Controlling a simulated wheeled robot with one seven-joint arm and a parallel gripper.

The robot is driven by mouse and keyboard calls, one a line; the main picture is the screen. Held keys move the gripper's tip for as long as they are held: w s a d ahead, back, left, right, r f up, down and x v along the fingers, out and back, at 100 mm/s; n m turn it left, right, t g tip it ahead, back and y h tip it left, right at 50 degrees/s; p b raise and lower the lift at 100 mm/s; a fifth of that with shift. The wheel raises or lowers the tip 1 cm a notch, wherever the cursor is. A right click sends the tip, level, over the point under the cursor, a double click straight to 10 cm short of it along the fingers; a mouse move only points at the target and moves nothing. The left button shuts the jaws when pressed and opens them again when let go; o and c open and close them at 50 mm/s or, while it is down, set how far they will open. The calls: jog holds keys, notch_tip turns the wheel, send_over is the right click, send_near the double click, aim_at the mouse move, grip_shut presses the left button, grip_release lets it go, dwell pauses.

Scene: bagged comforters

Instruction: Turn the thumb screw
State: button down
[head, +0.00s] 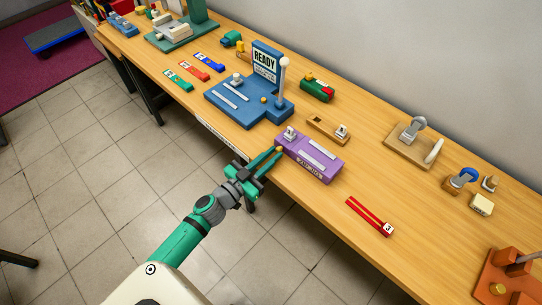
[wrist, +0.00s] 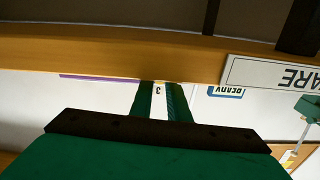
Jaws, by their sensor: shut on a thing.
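The purple box (head: 310,158) sits at the table's front edge in the head view, with a metal clamp piece, a pale strip and a labelled front. A small brass-coloured thumb screw (head: 279,149) shows at its left end. My gripper (head: 274,154) reaches up to that end from the front, its green fingers shut on the thumb screw. The screw is mostly hidden there. A thin purple edge of the box (wrist: 105,77) shows.
A blue fixture (head: 235,103) with a READY sign (head: 266,60) and a white-topped post stands behind left. A wooden block (head: 326,128) lies behind the box, and a red forked tool (head: 368,215) lies to its right. The wooden table (head: 415,240) is bare around that tool.

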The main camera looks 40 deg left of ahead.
jog(key=shift+m, duration=0.9)
jog(key=c, duration=1.7)
grip_release()
jog(key=s, duration=0.7)
jog(key=s+a, duration=0.1)
jog(key=s, duration=0.3)
